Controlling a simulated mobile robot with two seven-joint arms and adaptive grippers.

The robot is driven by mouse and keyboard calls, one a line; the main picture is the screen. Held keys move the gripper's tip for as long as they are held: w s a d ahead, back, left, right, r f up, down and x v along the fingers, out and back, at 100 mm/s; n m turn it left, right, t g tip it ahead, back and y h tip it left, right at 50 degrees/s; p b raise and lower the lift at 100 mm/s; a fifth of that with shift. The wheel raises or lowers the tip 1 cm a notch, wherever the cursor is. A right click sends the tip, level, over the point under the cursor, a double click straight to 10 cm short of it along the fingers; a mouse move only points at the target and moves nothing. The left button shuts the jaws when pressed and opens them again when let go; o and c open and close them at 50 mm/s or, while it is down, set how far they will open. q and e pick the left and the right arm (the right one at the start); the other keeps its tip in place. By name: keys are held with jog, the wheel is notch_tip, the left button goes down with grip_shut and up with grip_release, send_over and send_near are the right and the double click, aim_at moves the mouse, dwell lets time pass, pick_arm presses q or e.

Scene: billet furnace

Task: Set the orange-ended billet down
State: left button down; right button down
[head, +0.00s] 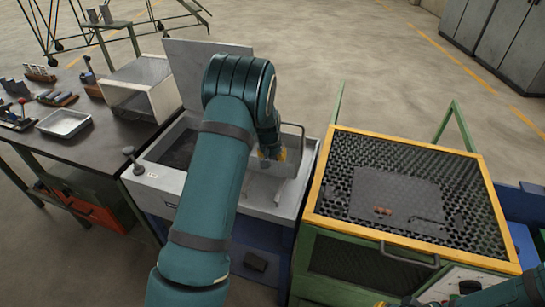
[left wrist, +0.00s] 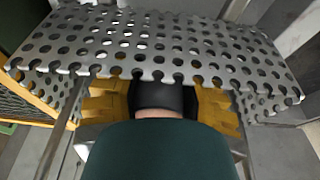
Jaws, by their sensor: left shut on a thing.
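My left gripper (head: 270,155) reaches down over the grey tank, at a handled metal basket (head: 286,163). In the left wrist view the perforated basket (left wrist: 160,45) crosses above the yellow fingers (left wrist: 163,103) and hides their tips. The fingers are shut on a dark thing (left wrist: 165,95) with a pale pinkish edge, which I take for the billet. Its orange end does not show clearly, and I cannot tell whether it touches the basket. My right gripper (head: 382,304) is mostly cut off at the bottom edge, so its jaws cannot be judged.
The grey tank (head: 160,180) has a raised lid (head: 190,70) behind it. To its right stands a yellow-framed grate table (head: 320,190) with a dark plate (head: 390,190) bearing small orange-red pieces (head: 382,211). A dark workbench (head: 95,145) at left holds a tray (head: 64,122) and a box.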

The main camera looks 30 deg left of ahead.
pick_arm(q)
jog(key=c, duration=0.6)
grip_release()
jog(key=shift+r, duration=0.1)
jog(key=shift+r, duration=0.25)
jog(key=a+p+v, duration=0.1)
jog(key=p+v, duration=0.1)
jog(key=v, duration=1)
jog(key=shift+d+r, duration=0.35)
jog(key=shift+d, duration=0.15)
